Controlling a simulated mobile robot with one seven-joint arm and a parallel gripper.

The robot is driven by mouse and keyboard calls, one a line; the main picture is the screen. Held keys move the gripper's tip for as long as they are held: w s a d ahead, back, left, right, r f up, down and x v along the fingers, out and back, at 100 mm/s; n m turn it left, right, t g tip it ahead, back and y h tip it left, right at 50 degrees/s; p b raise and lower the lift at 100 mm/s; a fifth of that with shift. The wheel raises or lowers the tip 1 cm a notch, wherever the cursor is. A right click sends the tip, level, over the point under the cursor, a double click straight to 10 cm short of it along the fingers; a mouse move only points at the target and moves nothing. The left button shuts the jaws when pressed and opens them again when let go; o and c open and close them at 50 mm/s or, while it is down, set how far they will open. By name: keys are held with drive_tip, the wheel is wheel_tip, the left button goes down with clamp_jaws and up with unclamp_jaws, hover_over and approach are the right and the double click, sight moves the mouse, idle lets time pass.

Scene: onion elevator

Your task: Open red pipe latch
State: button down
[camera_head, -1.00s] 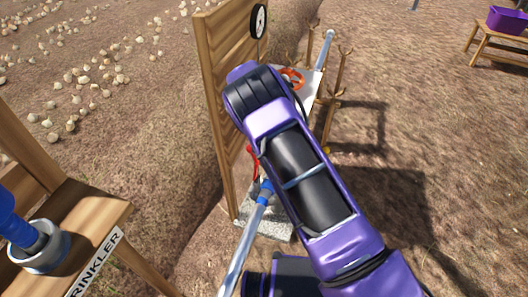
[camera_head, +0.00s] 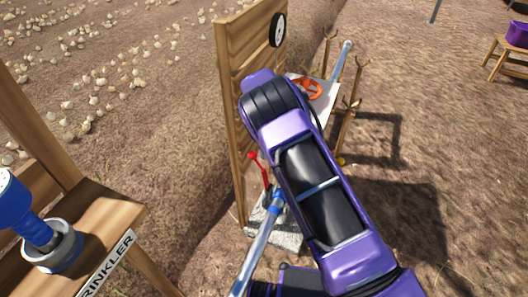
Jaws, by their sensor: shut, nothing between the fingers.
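A red latch lever (camera_head: 259,170) shows in the head view, just left of my arm and beside the wooden board. Its lower end is near the blue fitting (camera_head: 277,204) of a grey metal pipe (camera_head: 258,243). My purple arm reaches up from the lower right and covers part of the area right of the lever. My gripper is hidden behind the arm, so its fingers and any contact with the lever do not show.
A tall wooden board (camera_head: 236,110) with a round gauge (camera_head: 278,30) stands behind the lever. An orange-red valve wheel (camera_head: 314,90) is beyond the arm. A wooden stand (camera_head: 105,215) with a blue nozzle (camera_head: 25,215) is at left. Open soil lies right.

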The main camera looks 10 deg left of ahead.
wheel_tip(320, 180, up, 7)
drive_tip(key=shift+w+a+p, duration=0.2)
drive_tip(key=shift+w+p, duration=0.1)
drive_tip(key=shift+w, duration=0.1)
drive_tip(key=shift+f, duration=0.15)
